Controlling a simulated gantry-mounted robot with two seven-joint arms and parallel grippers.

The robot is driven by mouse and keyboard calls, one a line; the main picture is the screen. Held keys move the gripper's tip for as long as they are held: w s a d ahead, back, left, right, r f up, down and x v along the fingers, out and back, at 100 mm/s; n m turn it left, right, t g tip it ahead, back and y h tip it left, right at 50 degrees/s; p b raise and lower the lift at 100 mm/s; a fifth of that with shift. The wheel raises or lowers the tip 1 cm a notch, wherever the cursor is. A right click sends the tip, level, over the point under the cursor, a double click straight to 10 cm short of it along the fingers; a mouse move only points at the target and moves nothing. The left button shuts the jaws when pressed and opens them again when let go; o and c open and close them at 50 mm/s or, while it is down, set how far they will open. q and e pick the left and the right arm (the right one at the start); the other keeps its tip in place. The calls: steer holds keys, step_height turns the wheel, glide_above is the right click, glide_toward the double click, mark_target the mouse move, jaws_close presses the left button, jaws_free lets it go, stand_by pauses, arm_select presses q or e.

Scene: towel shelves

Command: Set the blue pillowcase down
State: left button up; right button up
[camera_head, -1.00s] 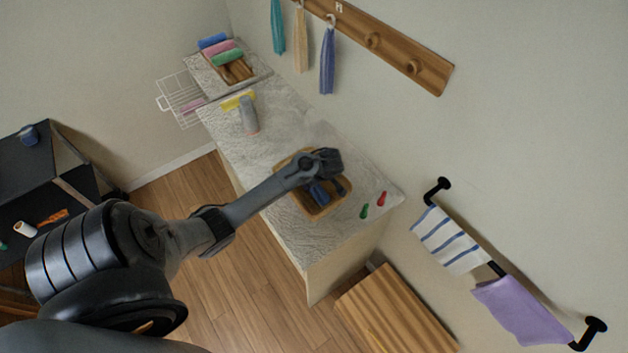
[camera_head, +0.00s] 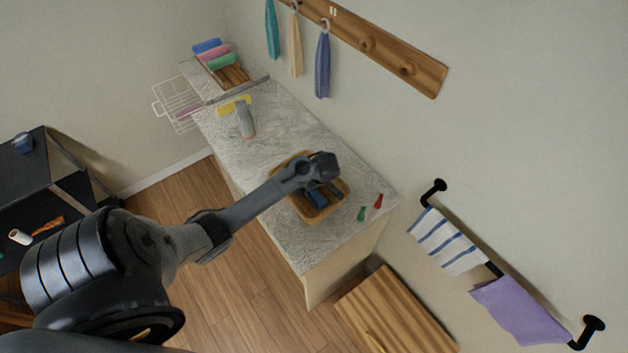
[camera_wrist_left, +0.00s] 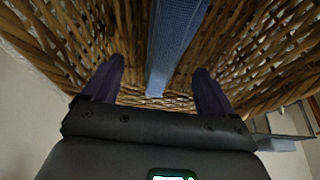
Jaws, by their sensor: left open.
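The blue pillowcase (camera_wrist_left: 178,35) is a narrow folded strip inside a wicker basket (camera_wrist_left: 55,40) in the left wrist view. It stands between the two dark fingers of my left gripper (camera_wrist_left: 159,72), with a gap on both sides. The fingers are spread and reach into the basket. In the head view my left gripper (camera_head: 326,188) is over the basket (camera_head: 324,214) on the counter, and the blue pillowcase (camera_head: 316,198) shows partly under it. My wrist hides the rest. My right gripper is not in view.
The grey counter (camera_head: 280,120) holds a grey spray bottle (camera_head: 246,120), a yellow item (camera_head: 234,105), and small green (camera_head: 361,214) and red (camera_head: 378,201) items near the basket. Towels hang on the wall to the right.

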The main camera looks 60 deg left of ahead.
arm_select(q)
steer(key=v, duration=1.2)
steer(key=s+d+f+m, duration=0.1)
steer(key=d+m, duration=0.1)
steer(key=s+d+f+m, duration=0.1)
steer(key=d+m, duration=0.1)
steer(key=s+d+f+m+t, duration=0.1)
steer(key=d+m, duration=0.1)
steer(key=d, duration=0.1)
steer(key=shift+s+h+b, duration=0.3)
steer(key=shift+s+b, duration=0.05)
steer(key=shift+b, duration=0.05)
steer(key=s+d+r+m+t+h, duration=0.1)
steer(key=s+d+m+h, duration=0.1)
steer(key=s+d+m, duration=0.4)
steer(key=s+d+r+m+t+h, duration=0.1)
steer(key=s+d+m+t+h, duration=0.1)
steer(key=s+d+m, duration=0.5)
steer(key=d+m, duration=0.2)
steer(key=d, duration=0.3)
steer(key=shift+r, duration=0.35)
steer(key=shift+s, duration=0.1)
